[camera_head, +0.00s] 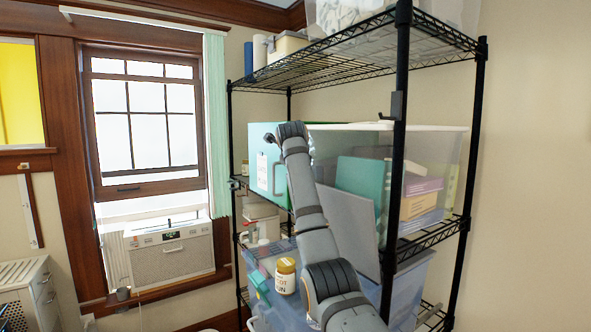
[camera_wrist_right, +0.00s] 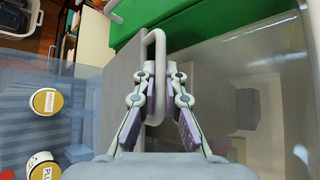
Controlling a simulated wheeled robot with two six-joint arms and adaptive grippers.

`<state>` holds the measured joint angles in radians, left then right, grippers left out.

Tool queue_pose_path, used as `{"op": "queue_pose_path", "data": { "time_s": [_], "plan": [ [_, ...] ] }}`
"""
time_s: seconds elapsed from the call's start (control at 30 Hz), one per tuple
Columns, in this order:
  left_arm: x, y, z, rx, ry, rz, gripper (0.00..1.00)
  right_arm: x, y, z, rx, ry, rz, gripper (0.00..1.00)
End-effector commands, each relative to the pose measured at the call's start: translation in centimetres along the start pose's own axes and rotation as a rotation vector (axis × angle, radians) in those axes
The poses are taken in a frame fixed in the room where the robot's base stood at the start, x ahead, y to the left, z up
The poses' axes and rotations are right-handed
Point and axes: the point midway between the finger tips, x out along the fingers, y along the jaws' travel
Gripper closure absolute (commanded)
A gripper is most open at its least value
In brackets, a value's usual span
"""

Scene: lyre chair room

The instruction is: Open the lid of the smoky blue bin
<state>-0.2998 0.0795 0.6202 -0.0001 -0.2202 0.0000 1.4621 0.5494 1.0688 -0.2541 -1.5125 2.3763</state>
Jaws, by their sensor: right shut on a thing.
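The smoky blue bin (camera_head: 405,285) stands on a lower shelf of the black wire rack, partly hidden by my right arm. A flat grey panel, which looks like its lid (camera_head: 350,222), stands steeply tilted above it, apart from level. In the right wrist view the grey lid (camera_wrist_right: 122,75) carries a pale loop handle (camera_wrist_right: 153,40). My right gripper (camera_wrist_right: 163,72) has its fingers on both sides of that handle and is shut on it. In the head view my right arm hides the gripper. My left gripper is not in view.
A green box (camera_head: 265,170) and a clear bin (camera_head: 430,165) fill the shelf above. A black rack post (camera_head: 396,150) stands in front.

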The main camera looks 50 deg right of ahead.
Motion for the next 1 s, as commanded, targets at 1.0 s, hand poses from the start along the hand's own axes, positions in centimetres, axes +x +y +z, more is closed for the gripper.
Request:
{"op": "queue_pose_path", "data": {
  "time_s": [1.0],
  "plan": [
    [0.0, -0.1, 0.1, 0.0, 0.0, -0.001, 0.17, -8.5, 0.0, 0.1, 0.001, -0.003, -0.001, 0.67]
  ]
}}
